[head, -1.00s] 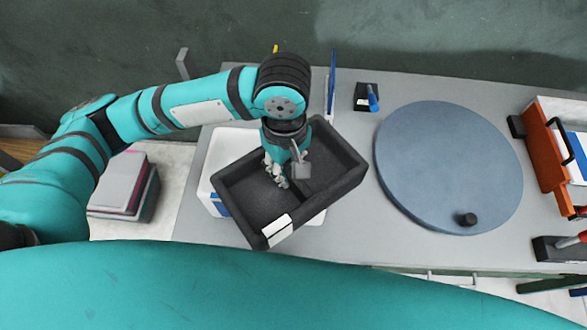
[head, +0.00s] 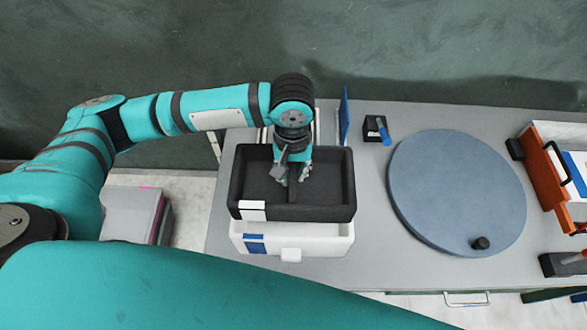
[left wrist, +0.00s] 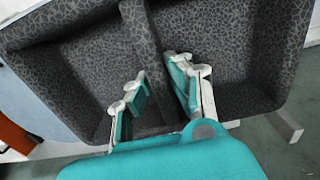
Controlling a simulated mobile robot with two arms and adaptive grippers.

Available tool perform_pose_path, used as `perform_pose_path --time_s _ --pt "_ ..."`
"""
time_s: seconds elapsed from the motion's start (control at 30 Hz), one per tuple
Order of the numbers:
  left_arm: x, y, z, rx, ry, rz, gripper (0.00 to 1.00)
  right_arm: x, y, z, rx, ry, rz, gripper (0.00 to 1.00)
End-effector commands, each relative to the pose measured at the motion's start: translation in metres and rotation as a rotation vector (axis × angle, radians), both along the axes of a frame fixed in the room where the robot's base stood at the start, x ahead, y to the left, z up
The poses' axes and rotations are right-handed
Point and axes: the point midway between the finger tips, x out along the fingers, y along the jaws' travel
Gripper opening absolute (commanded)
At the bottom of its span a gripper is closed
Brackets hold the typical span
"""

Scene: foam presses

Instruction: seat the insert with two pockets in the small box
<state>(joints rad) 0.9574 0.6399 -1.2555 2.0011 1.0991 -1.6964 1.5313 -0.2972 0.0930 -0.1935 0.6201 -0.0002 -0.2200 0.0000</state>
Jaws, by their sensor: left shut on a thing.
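The insert (head: 342,213), a dark foam tray with two pockets, a divider and a white label, is in the middle of the head view. My left gripper (head: 292,178) is shut on its divider; the left wrist view shows the fingers (left wrist: 160,88) on either side of it, with a pocket to each side. The small box (head: 325,240), white with a blue label and a front tab, stands on the table directly below the insert. The insert covers the box's opening and lies roughly square to it. How much height separates them I cannot tell. My right gripper is not in view.
A large blue-grey round disc (head: 457,190) with a black knob lies to the right. A black block with a blue piece (head: 377,130) and an upright blue panel (head: 344,116) stand behind. An orange-sided container (head: 548,185) is at far right. Bare grey table lies between.

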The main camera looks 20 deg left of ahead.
Motion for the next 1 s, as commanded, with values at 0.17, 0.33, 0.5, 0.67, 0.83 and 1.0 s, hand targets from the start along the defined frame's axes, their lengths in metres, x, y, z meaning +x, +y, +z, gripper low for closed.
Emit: perform_pose_path --time_s 0.17,0.33,0.5,0.67,0.83,1.0 --pt "-0.001 0.000 -0.003 -0.001 0.002 0.002 0.00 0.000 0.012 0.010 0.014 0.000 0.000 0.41" --pt "-0.001 0.000 -0.023 0.000 0.002 0.000 0.00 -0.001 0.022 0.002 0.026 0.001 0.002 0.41" --pt "0.000 0.000 -0.039 -0.001 0.002 0.001 0.00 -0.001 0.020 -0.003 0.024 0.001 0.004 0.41" --pt "0.000 0.000 -0.050 0.000 0.001 0.001 0.00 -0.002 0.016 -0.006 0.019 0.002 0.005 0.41" --pt "0.000 0.000 -0.056 0.000 0.000 0.000 0.00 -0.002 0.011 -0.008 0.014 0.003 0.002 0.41" --pt "0.000 0.000 -0.058 -0.001 0.000 0.000 0.00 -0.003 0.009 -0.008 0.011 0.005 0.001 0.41"
